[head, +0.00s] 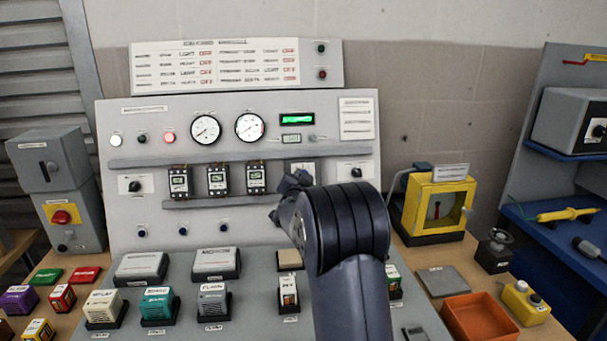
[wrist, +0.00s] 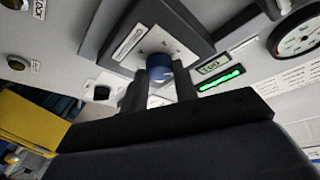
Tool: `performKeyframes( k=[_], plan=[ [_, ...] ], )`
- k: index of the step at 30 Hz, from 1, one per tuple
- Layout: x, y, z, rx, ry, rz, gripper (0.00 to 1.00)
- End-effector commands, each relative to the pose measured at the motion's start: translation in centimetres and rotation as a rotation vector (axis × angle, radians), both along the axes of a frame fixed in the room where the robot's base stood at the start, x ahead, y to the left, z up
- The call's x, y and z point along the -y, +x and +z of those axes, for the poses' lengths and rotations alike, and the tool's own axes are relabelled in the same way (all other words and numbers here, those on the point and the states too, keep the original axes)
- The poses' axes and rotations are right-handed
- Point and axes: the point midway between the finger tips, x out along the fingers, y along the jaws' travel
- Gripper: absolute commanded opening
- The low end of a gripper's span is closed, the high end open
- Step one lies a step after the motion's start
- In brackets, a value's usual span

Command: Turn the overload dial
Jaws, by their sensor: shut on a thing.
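The dial, a round blue knob (wrist: 158,67) on a pale plate with small marks, shows in the wrist view inside a dark-edged module on the panel. My gripper (wrist: 161,88) has one dark finger on each side of the knob and is shut on it. In the head view my gripper (head: 290,184) is at the control panel (head: 270,220), just below the small display, and hides the knob there. Only part of the dial's pale plate (head: 304,167) shows behind it. The knob's exact pointer angle and its label cannot be read.
A green-lit display (head: 297,119) and two round gauges (head: 249,126) sit above. Several breakers (head: 217,181) stand left of my gripper, and another black knob (head: 354,172) is to the right. A yellow framed box (head: 436,205) and an orange tray (head: 481,317) are further right.

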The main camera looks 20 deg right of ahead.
Motion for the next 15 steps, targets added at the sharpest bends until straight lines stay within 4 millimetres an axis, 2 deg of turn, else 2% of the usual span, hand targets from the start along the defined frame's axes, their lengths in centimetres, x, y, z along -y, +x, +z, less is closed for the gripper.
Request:
performKeyframes(
  k=[15],
  plan=[
    [-0.02,0.04,0.15,0.031,0.098,-0.038,0.05]
  ],
)
